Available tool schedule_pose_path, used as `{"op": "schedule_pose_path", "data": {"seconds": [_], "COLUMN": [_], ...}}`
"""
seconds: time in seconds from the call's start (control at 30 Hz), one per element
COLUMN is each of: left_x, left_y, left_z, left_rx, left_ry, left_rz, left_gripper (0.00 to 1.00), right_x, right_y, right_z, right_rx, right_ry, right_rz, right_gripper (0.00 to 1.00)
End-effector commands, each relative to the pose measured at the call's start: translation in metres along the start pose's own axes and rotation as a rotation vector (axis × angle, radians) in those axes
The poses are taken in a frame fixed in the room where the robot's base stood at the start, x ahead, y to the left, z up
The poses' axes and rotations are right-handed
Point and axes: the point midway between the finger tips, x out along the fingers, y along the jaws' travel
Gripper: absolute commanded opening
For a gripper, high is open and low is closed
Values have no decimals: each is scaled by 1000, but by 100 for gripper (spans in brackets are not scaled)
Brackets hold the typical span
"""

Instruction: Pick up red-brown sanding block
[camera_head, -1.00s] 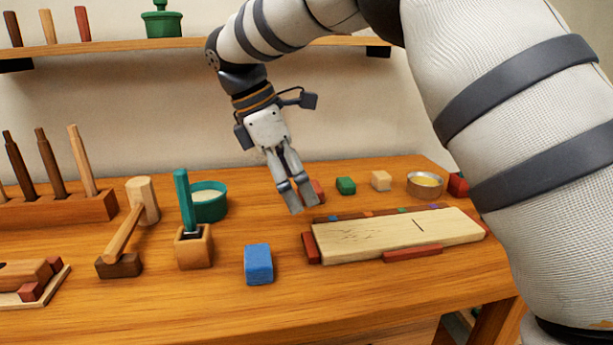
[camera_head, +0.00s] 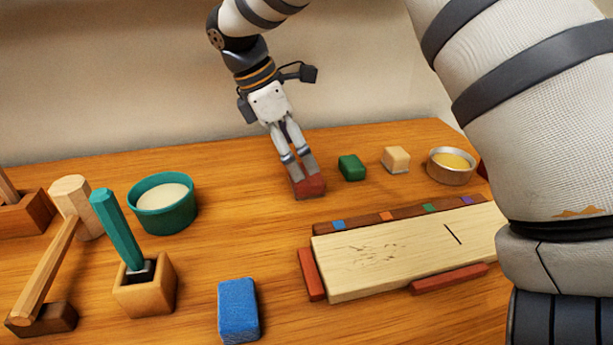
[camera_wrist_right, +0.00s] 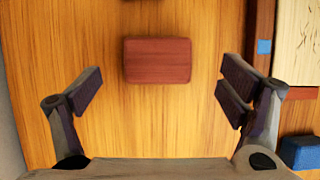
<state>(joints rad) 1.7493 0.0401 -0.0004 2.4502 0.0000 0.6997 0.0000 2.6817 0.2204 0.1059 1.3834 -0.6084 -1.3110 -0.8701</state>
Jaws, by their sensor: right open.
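The red-brown sanding block (camera_head: 309,187) lies on the bench behind the pale board. In the right wrist view the block (camera_wrist_right: 158,60) lies flat on the wood, ahead of the fingers and between their lines. My right gripper (camera_head: 299,170) is over the block in the head view, its fingers hiding part of the block's back. In the right wrist view my right gripper (camera_wrist_right: 162,90) is open, with a finger at each side, both apart from the block. My left gripper is not in view.
A green block (camera_head: 352,167), a cream block (camera_head: 396,159) and a metal bowl (camera_head: 450,176) stand right of the block. The pale board (camera_head: 400,256) lies in front. A blue block (camera_head: 238,309), teal pot (camera_head: 165,219) and mallet (camera_head: 47,268) stand left.

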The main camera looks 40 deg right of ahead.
Motion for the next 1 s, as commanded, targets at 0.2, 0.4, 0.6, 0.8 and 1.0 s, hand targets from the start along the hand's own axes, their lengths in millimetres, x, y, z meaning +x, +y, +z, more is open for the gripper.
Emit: {"op": "schedule_pose_path", "data": {"seconds": [0.2,0.4,0.6,0.8,1.0], "left_x": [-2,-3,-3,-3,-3], "left_y": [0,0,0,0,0], "left_z": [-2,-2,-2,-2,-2], "left_rx": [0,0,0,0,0], "left_ry": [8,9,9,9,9], "left_rz": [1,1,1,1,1], "left_gripper": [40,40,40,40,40], "right_x": [39,54,54,54,54], "right_y": [0,1,1,1,1], "right_z": [-2,-2,-2,-2,-2], "right_rx": [-2,-1,-1,-1,-1], "right_ry": [0,1,1,0,0], "right_rz": [-3,3,3,2,3], "right_gripper": [90,90,74,37,37]}}
